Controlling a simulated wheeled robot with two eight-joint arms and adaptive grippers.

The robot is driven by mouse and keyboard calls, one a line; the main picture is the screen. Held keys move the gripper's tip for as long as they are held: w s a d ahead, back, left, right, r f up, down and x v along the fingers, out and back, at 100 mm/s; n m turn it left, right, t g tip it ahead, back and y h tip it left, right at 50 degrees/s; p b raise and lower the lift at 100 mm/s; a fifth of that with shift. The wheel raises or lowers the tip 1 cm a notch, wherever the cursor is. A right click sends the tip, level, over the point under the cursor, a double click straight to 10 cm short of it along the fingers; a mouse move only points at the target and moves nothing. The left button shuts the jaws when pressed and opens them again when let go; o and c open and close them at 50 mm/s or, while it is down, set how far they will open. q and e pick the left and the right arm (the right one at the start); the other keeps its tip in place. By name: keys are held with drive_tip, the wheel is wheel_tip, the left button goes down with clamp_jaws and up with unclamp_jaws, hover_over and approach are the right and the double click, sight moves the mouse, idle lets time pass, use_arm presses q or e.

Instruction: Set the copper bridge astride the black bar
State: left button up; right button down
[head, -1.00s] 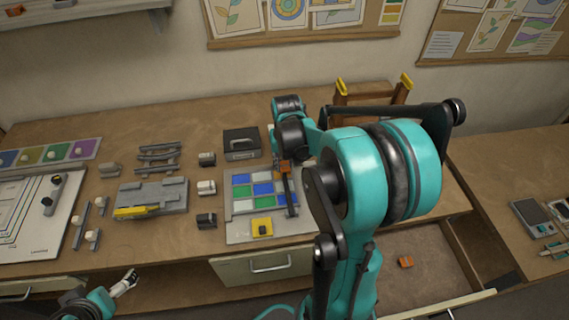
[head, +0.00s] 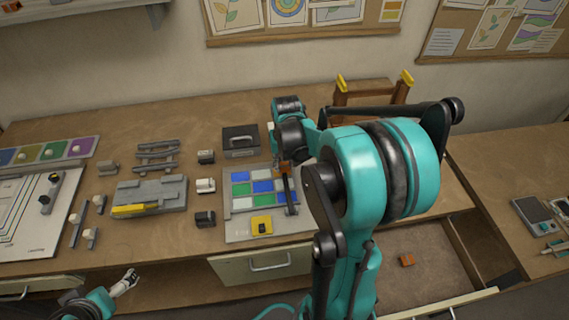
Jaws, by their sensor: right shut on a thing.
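The black bar (head: 290,195) lies lengthwise over the right side of a panel of blue, green and white glass squares (head: 241,189). A small copper piece, which looks like the copper bridge (head: 284,170), is at the bar's far end. My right gripper (head: 280,165) is shut on it, with the fingers mostly hidden by my own arm. I cannot tell whether the bridge touches or straddles the bar. My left gripper (head: 129,280) is low at the left, away from the bench top, its fingers too small to read.
A yellow block (head: 262,225) sits at the panel's front edge. A dark box (head: 241,141) stands behind the panel, and small blocks (head: 205,186) stand left of it. An open drawer (head: 430,250) at the right holds an orange piece (head: 407,260).

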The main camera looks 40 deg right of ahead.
drive_tip(key=shift+f+b, duration=0.75)
drive_tip(key=shift+f, duration=0.2)
idle(1.4)
drive_tip(key=shift+f+b, duration=0.7)
drive_tip(key=shift+f, duration=0.1)
drive_tip(key=c, duration=1.1)
unclamp_jaws()
drive_tip(key=shift+c, duration=0.2)
drive_tip(key=shift+r, duration=0.1)
drive_tip(key=shift+r+p, duration=2.85)
drive_tip(key=shift+r, duration=0.6)
drive_tip(key=shift+f, duration=0.1)
